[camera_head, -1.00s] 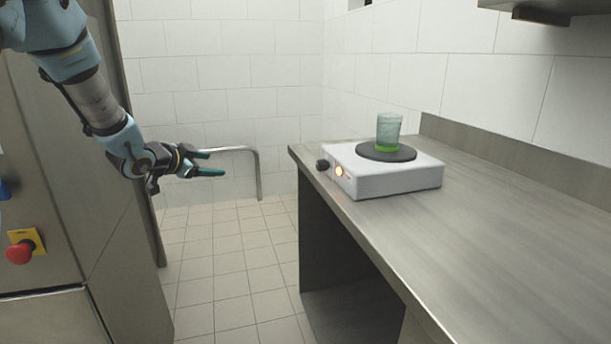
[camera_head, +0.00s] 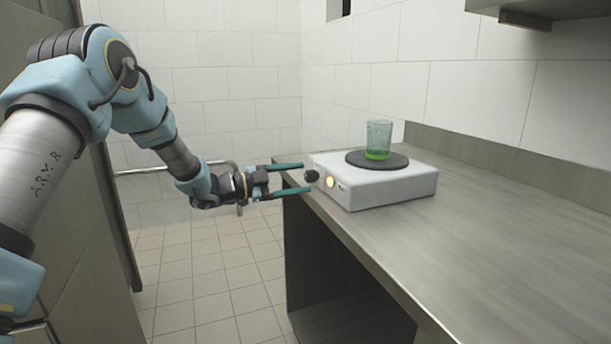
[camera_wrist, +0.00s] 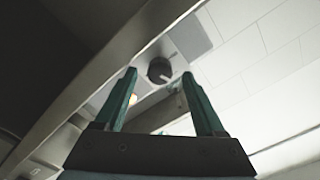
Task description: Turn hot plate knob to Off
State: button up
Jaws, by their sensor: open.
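The white hot plate (camera_head: 385,188) stands on the steel counter, near its front left edge. Its black knob (camera_head: 311,176) is on the left face, beside a glowing orange light (camera_head: 331,182). My gripper (camera_head: 303,178) is open and empty, with its teal fingers pointing at the knob, one to each side of it in the picture. In the wrist view the knob (camera_wrist: 159,70) appears between the two fingertips (camera_wrist: 158,76), with a pale pointer mark on it. I cannot tell whether the fingers touch the knob.
A glass with green liquid (camera_head: 379,140) stands on the round dark heating disc (camera_head: 377,160). The steel counter (camera_head: 470,240) is bare to the right and in front. A tiled wall and low backsplash (camera_head: 520,165) close off the back. A shelf (camera_head: 535,10) hangs above.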

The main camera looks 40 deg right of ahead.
jog(key=shift+x, duration=1.3)
jog(key=shift+c, duration=0.4)
grip_shut()
